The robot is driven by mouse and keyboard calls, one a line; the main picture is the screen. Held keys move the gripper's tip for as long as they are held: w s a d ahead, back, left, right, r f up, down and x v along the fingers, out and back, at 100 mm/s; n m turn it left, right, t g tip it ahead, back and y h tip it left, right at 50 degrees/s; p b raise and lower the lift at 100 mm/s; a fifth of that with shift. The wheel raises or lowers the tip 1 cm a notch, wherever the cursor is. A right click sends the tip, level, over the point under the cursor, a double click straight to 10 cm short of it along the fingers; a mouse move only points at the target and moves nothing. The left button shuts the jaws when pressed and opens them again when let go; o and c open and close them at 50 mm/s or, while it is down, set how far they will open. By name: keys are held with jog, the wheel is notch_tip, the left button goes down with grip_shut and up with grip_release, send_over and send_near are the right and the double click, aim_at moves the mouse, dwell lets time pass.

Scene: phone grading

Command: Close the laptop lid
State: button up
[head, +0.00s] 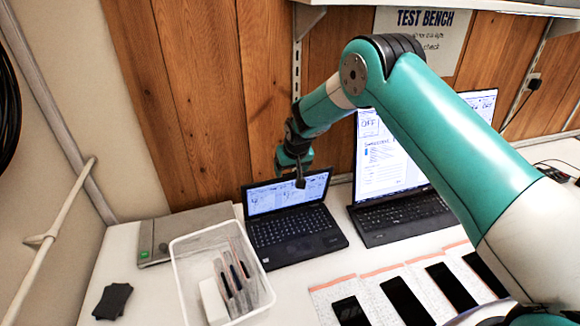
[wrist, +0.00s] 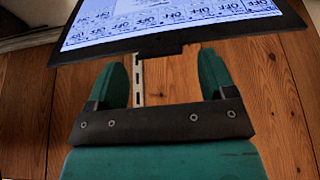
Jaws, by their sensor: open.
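A small open laptop (head: 292,227) stands on the bench, its screen lit and its lid (head: 287,195) raised, leaning back a little. My gripper (head: 299,176) is at the lid's upper edge, near its middle or right, in the head view. In the wrist view my gripper (wrist: 168,78) is open, with two teal fingers apart and nothing held between them. The lid (wrist: 165,28) shows above the fingertips there, its dark edge just past them. I cannot tell whether the fingers touch it.
A larger open laptop (head: 398,213) stands close on the right. A white bin (head: 180,275) with packaged items sits front left, beside a closed grey laptop (head: 187,229). Several phones (head: 403,298) lie on mats in front. The wooden wall (head: 200,90) is close behind.

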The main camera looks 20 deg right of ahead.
jog(key=shift+x, duration=0.95)
